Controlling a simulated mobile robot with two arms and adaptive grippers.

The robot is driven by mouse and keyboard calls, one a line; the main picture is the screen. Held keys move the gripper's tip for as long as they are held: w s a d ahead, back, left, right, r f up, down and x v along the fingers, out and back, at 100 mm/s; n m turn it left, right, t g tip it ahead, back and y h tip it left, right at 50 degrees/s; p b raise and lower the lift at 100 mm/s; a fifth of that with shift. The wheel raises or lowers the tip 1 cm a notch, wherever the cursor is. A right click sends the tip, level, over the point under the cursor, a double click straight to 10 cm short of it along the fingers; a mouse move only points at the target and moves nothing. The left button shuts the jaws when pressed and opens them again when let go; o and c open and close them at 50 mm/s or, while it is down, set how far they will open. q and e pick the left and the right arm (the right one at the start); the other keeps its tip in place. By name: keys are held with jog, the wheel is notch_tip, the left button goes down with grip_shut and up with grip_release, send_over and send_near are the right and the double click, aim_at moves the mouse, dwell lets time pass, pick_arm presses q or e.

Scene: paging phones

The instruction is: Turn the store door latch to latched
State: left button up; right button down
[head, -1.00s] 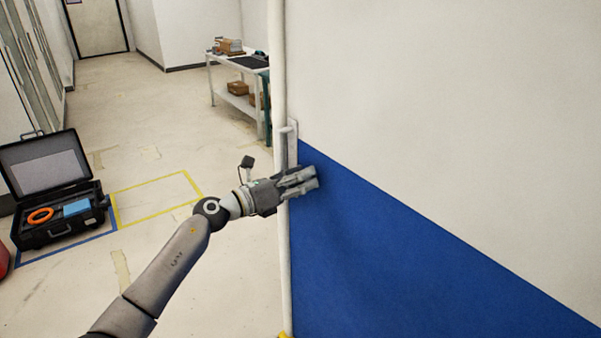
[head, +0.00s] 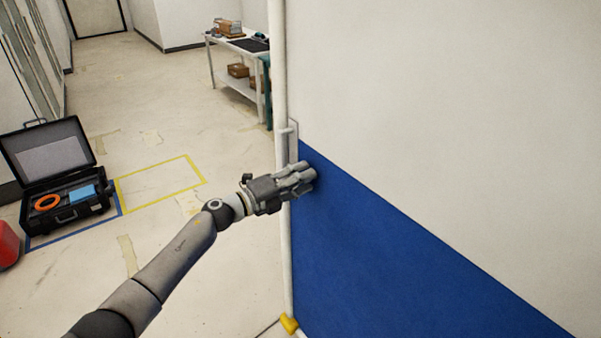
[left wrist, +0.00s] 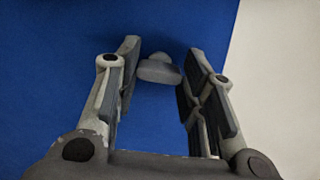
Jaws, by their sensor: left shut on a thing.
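The store door (head: 440,140) fills the right of the head view, white above and blue below. My left gripper (head: 308,174) is at the door's blue part, close to its left edge and just below a pale upright fitting (head: 292,142). In the left wrist view, the latch (left wrist: 158,69) is a small grey rounded knob on the blue surface, between the fingertips of my left gripper (left wrist: 162,52). In the head view the fingers hide the latch. Its latched or unlatched position cannot be told. My right gripper is out of view.
An open black case (head: 62,215) with an orange ring and a blue item lies on the floor at left, by a red object (head: 8,243). A white table (head: 240,85) with boxes stands behind the door edge. The floor between is clear.

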pick_arm(q)
jog(key=shift+n+p, duration=0.55)
jog(key=shift+n, duration=0.65)
jog(key=shift+f, duration=0.1)
jog(key=o, duration=1)
jog(key=v, duration=1.2)
jog(key=shift+w+f+n, duration=0.1)
jog(key=shift+n, duration=0.2)
